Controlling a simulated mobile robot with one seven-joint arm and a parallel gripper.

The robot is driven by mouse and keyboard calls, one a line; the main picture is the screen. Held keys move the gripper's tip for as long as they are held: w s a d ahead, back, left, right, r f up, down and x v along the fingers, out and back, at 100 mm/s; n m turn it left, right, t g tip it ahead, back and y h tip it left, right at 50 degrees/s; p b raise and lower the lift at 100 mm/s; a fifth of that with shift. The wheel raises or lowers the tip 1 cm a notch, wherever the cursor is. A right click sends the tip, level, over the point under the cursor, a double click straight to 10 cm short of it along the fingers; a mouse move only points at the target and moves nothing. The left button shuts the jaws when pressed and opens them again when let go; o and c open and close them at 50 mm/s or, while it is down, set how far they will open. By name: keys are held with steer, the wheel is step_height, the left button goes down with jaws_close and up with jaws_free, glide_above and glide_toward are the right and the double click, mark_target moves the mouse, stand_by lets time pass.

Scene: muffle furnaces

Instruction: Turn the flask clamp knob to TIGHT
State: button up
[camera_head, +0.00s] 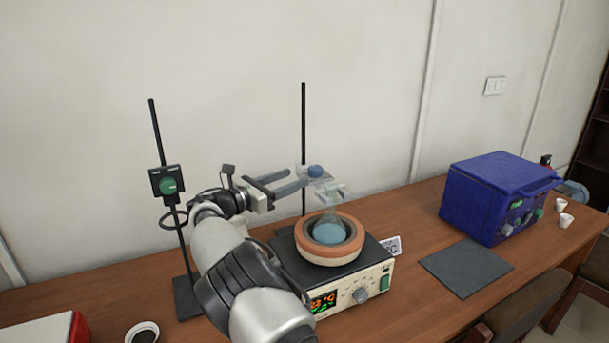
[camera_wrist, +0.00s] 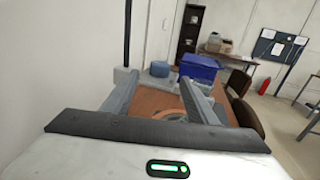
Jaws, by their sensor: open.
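The flask clamp knob is a small blue knob (camera_head: 315,171) on a pale clamp on the rear black stand rod; it also shows in the wrist view (camera_wrist: 160,69). The clamp sits at the neck of a glass flask (camera_head: 328,233) with blue contents, set upright in an orange-rimmed heating mantle (camera_head: 302,249). My gripper (camera_head: 297,179) is open and empty, its two fingers pointing at the knob from the left. In the wrist view the knob shows between and just beyond the fingertips (camera_wrist: 156,77). No TIGHT marking is readable.
A left stand carries a black box with a green knob (camera_head: 168,186) and a ring. The mantle's controller (camera_head: 350,292) has a lit display. A blue furnace (camera_head: 495,198) and a dark mat (camera_head: 466,268) are on the right of the wooden table. The wall stands behind.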

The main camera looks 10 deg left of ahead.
steer(key=v, duration=0.9)
steer(key=shift+s+a, duration=0.15)
steer(key=shift+s, duration=0.1)
steer(key=n+t+y+b, duration=0.4)
steer(key=n+y+b, duration=0.1)
steer(key=y+b, duration=0.15)
glide_toward(312, 172)
steer(key=b+x, duration=0.1)
steer(key=x, duration=1.1)
steer(key=shift+w, duration=0.1)
